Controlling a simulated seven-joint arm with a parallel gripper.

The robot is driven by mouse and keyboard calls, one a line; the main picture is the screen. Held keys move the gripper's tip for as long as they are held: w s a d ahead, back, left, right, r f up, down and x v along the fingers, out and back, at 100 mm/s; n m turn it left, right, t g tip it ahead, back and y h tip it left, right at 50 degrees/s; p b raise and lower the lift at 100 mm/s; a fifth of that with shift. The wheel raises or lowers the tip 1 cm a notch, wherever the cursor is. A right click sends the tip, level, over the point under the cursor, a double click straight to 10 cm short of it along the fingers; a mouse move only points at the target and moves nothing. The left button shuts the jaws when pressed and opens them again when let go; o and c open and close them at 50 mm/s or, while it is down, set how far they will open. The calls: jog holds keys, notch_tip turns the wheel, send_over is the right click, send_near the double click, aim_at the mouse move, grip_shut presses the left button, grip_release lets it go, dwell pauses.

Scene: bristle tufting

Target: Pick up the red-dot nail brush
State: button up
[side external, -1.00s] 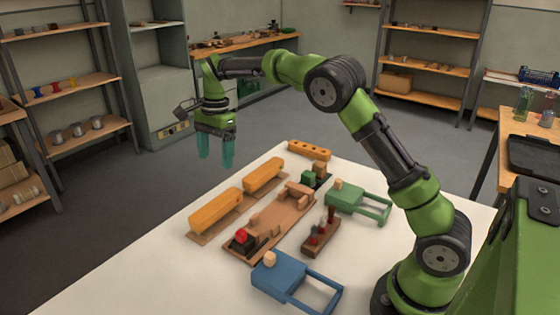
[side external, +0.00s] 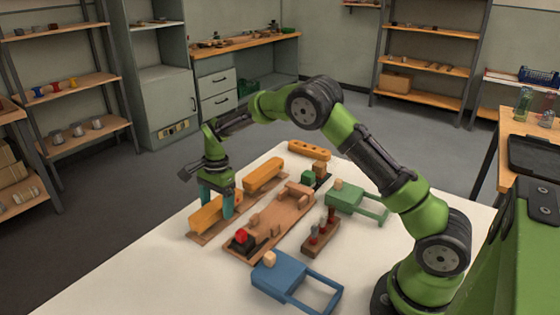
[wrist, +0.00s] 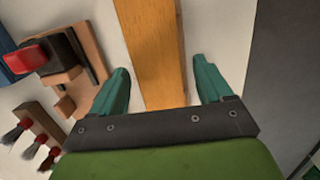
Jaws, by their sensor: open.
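No red dot shows clearly on any object, so I cannot tell for sure which one is the red-dot nail brush. Several small brushes with red parts (wrist: 40,152) and dark bristles stand by a small wooden rack (side external: 312,247), right of my gripper in the side view. My gripper (side external: 216,212) is open, its teal fingers pointing down at the nearer orange wooden bar (side external: 203,219). In the wrist view, this bar (wrist: 153,40) lies between the open fingers (wrist: 161,68), with a gap on both sides. The bar's base is partly hidden.
A second orange bar (side external: 263,174) lies behind. A wooden board (side external: 280,216) carries a black fixture with a red block (side external: 240,237). A blue frame (side external: 283,279) and a green frame (side external: 345,198) stand to the right. White table (side external: 150,270) is clear at front left.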

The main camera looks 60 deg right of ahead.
jog(key=shift+f, duration=0.25)
jog(key=c, duration=1.1)
jog(key=shift+r, duration=0.1)
jog(key=shift+c, duration=0.4)
